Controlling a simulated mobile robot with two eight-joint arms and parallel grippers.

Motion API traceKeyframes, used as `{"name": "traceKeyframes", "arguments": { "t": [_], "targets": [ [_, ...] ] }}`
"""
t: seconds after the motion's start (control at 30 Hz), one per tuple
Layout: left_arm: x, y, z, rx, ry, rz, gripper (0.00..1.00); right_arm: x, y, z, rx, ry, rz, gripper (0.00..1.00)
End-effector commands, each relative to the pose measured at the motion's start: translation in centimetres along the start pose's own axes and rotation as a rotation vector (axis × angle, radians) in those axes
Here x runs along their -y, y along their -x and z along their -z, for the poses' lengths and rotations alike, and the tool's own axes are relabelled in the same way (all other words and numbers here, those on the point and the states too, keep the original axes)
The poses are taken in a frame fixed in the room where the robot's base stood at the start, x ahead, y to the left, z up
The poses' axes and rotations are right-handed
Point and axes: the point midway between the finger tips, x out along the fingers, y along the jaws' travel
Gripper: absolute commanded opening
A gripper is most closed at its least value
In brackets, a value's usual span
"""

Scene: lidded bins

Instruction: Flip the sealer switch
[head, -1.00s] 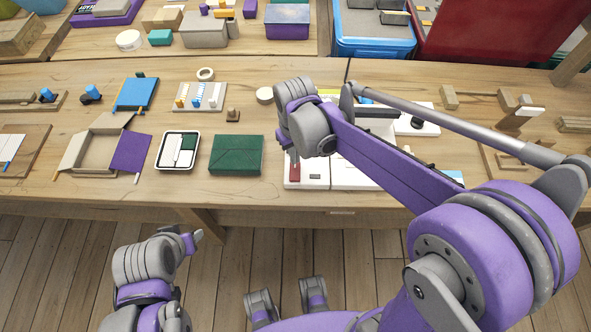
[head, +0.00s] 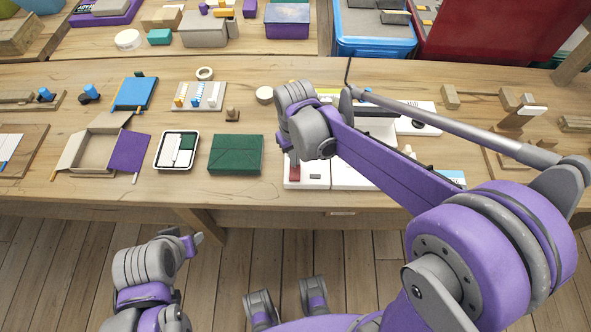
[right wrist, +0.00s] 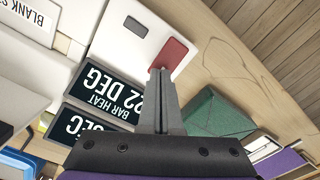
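The sealer's white body (head: 318,176) lies on the bench under my right arm in the head view. Its red switch (head: 294,171) sits at its left end. The right wrist view shows the red switch (right wrist: 168,56) on the white panel, near black displays (right wrist: 108,95) reading "BAR HEAT" and "22 DEG". My right gripper (right wrist: 160,72) is shut and empty, its fingertips over the near edge of the switch; I cannot tell whether they touch. My right arm hides part of the sealer in the head view. My left gripper (head: 197,239) is low, in front of the bench; its finger gap is unclear.
A green box (head: 236,154) lies just left of the sealer, with a white-rimmed tray (head: 161,165) beyond it. An open cardboard box (head: 98,147) stands farther left. Wooden blocks (head: 508,113) lie on the right. Some bare bench shows around the green box.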

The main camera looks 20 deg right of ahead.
Motion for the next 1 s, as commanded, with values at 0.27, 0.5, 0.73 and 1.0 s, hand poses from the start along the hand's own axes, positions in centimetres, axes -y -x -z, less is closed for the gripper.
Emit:
{"name": "traceKeyframes", "arguments": {
  "t": [0.27, 0.5, 0.73, 1.0],
  "targets": [
    [0.0, -0.3, -0.2, 0.001, 0.000, 0.000, 0.50, 0.0, -0.5, 0.0, 0.001, 0.000, 0.000, 0.00],
    [0.0, -0.1, -0.1, 0.000, 0.000, 0.000, 0.50, 0.0, -0.2, 0.0, 0.001, 0.000, 0.000, 0.00],
    [0.0, 1.0, 0.8, -0.005, 0.000, 0.000, 0.50, 0.0, 1.6, 0.0, -0.001, 0.000, 0.000, 0.00],
    [0.0, 2.3, 1.8, -0.012, 0.000, 0.000, 0.50, 0.0, 3.8, 0.0, -0.001, 0.000, 0.000, 0.00]
  ]
}}
